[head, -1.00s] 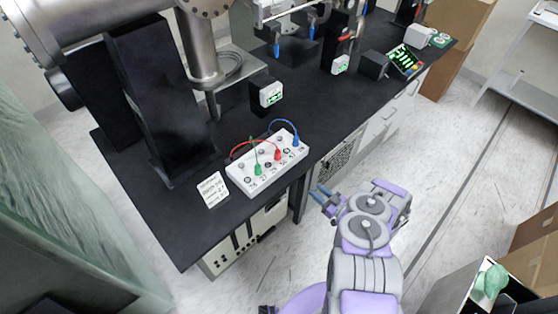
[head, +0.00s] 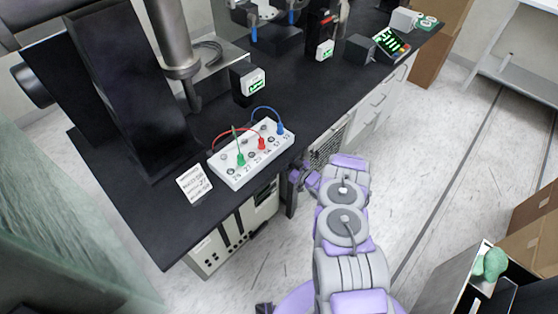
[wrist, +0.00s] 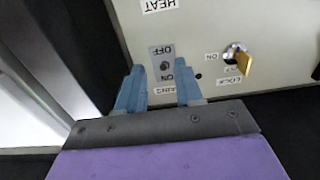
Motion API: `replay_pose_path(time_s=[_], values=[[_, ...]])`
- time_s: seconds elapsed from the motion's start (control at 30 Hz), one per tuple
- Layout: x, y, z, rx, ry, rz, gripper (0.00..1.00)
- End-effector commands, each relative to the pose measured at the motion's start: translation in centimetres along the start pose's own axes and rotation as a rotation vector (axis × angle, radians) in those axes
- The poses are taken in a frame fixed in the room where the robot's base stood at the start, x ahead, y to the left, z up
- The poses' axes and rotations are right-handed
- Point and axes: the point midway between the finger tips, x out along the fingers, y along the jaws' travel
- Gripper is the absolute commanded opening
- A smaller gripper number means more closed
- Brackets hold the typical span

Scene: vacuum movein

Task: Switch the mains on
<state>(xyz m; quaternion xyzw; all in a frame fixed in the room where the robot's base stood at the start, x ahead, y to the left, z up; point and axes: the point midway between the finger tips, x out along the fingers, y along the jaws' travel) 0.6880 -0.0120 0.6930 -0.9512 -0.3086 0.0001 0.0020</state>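The mains switch (wrist: 165,68) shows upside down in the wrist view, on a small grey plate marked OFF and ON, on the front of a beige panel (wrist: 225,25). Its lever position is too small to tell. My gripper (wrist: 160,70) is open, with one blue finger on each side of the plate. I cannot tell whether either finger touches the panel. In the head view, my gripper (head: 297,177) is beside the bench edge and its fingertips are hidden. The beige unit (head: 208,250) sits under the black bench.
A brass key (wrist: 244,62) sits in a lock switch right of the mains switch. The black bench (head: 155,235) overhangs the unit and carries a white socket box (head: 250,172) with coloured leads. A dark bench leg (head: 291,198) stands near my gripper.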

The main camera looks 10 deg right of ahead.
Motion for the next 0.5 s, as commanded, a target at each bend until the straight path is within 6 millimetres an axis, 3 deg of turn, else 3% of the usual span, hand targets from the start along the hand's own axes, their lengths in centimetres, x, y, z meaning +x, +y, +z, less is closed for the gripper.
replay_pose_path(time_s=[0.23,0.5], values=[[2.0,-0.7,-0.1,-0.009,-0.005,-0.002,0.36],[1.9,-0.6,-0.1,-0.007,-0.004,-0.001,0.33]])
